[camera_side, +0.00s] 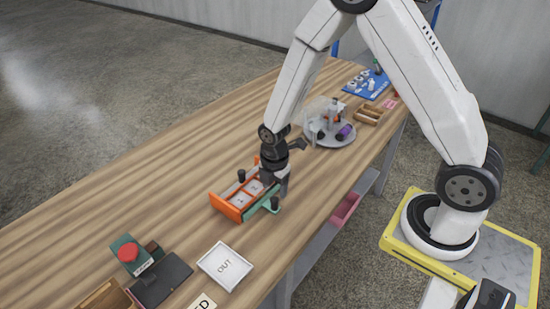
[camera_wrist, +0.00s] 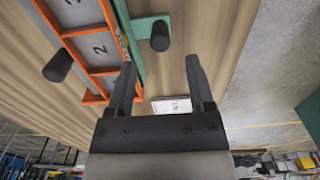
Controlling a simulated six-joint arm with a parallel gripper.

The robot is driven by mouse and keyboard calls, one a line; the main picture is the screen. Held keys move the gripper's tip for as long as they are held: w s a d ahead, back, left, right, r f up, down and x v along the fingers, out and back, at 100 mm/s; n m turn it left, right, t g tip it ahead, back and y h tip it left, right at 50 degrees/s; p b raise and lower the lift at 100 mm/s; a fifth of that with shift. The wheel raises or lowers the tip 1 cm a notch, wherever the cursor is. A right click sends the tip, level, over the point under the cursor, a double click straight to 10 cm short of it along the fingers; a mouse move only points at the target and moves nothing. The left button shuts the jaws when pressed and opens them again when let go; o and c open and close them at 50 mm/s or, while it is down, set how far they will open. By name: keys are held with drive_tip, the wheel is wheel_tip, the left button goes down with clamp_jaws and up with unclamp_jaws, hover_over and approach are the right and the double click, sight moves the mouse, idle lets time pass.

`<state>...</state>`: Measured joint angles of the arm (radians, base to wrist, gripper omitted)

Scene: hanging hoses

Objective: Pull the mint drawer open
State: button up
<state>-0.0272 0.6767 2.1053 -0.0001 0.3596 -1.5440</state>
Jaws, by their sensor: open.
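The orange-framed unit (camera_side: 228,207) with pale numbered compartments sits on the wooden table; it fills the upper left of the wrist view (camera_wrist: 93,38). The mint drawer front (camera_wrist: 137,27) runs along its right side there, with a dark round knob (camera_wrist: 160,36) standing out. Mint also shows in the side view (camera_side: 269,207), partly hidden by my gripper. A second dark knob (camera_wrist: 58,66) is on the opposite side of the unit. My gripper (camera_wrist: 160,63) is open and empty. In the wrist view the mint knob appears between and just beyond its fingertips; contact cannot be told.
A white OUT tray (camera_side: 226,266) and a red button box (camera_side: 128,253) lie toward the near end of the table. A round grey tray (camera_side: 330,134) with small items stands behind my gripper. Bare wood lies left of the unit. The table's edge is to the right.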

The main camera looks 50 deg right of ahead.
sight(274, 199)
drive_tip(key=shift+f, duration=2.65)
clamp_jaws()
